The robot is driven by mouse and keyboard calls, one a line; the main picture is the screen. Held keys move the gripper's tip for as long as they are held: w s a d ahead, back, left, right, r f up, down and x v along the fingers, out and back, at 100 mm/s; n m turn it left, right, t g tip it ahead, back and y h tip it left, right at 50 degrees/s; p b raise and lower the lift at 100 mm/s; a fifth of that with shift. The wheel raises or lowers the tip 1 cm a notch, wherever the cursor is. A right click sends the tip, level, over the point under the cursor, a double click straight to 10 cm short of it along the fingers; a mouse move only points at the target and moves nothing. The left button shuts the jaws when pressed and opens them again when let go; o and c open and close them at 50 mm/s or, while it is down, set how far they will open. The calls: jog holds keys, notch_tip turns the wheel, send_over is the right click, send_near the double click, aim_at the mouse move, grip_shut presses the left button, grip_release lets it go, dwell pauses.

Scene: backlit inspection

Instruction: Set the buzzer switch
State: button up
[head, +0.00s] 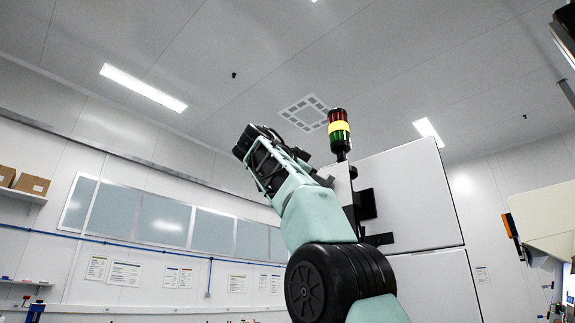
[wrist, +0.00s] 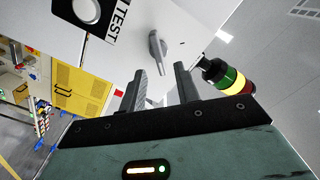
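A grey lever-like switch (wrist: 157,47) sticks out from a light panel (wrist: 195,25) in the wrist view. I cannot read a buzzer label beside it. My gripper (wrist: 160,70) is open, with its two dark fingers on either side of the lever's lower end in the picture. A gap shows on both sides, and I see no contact. How deep the lever sits between the fingers I cannot tell. In the head view my arm reaches up toward a white cabinet (head: 405,195); the switch and my fingertips cannot be made out there.
A red, yellow and green signal tower (head: 339,132) stands by the cabinet; it also shows right of my fingers in the wrist view (wrist: 229,78). A TEST label (wrist: 117,22) and a round white button (wrist: 87,10) are left of the lever. A yellow panel (wrist: 78,88) is farther off.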

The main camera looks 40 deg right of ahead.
jog(key=s+a, duration=0.1)
jog(key=a, duration=1.1)
jog(key=shift+a+p, duration=0.2)
jog(key=shift+p, duration=0.1)
